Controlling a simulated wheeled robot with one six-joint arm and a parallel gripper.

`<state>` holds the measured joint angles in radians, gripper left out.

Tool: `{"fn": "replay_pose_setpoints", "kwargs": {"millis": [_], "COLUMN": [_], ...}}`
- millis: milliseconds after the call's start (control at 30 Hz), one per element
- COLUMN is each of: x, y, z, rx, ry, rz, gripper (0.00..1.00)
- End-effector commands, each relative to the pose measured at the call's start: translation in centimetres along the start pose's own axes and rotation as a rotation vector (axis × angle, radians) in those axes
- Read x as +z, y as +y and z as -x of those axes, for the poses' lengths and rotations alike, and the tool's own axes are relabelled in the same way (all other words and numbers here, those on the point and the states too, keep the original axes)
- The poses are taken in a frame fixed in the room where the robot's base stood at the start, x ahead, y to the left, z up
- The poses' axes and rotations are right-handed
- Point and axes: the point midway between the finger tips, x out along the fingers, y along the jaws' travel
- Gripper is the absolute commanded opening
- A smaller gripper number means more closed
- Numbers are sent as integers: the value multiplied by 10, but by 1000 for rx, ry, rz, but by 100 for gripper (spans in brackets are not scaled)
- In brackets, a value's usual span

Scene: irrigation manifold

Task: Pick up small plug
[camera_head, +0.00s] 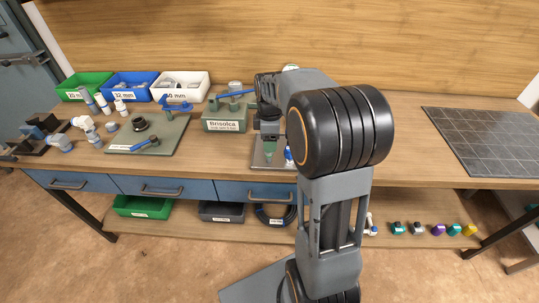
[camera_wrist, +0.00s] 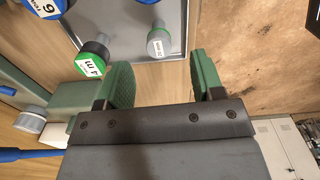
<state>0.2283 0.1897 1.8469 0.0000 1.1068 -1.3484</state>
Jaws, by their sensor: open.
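In the wrist view, a small grey plug (camera_wrist: 160,42) with a green ring and a white label stands on a grey metal tray (camera_wrist: 178,14). It looks like the small plug. My gripper (camera_wrist: 163,72) is open and empty, its two green finger pads on either side of the space below the plug in the picture. The plug is just beyond the fingertips, apart from them. In the head view my gripper (camera_head: 268,148) is over the tray (camera_head: 258,162), and my arm hides much of that spot; I cannot make out the plug there.
A black-and-green labelled part (camera_wrist: 93,57) stands close by the left finger, with blue-capped parts beyond. A green Brisolca block (camera_head: 224,122) stands left of my gripper. Labelled bins (camera_head: 180,91) line the back left. The bench between my arm and the dark grid mat (camera_head: 480,140) is clear.

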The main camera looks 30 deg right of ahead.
Motion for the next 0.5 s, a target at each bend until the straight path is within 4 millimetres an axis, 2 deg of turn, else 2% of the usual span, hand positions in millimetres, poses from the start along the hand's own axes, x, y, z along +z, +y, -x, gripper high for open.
{"fn": "replay_pose_setpoints", "kwargs": {"millis": [167, 500], "x": [0, -2], "y": [0, 2], "z": [-9, -50], "rx": [0, 0], "ry": [0, 0], "rz": [-1, -1], "gripper": [61, 61]}}
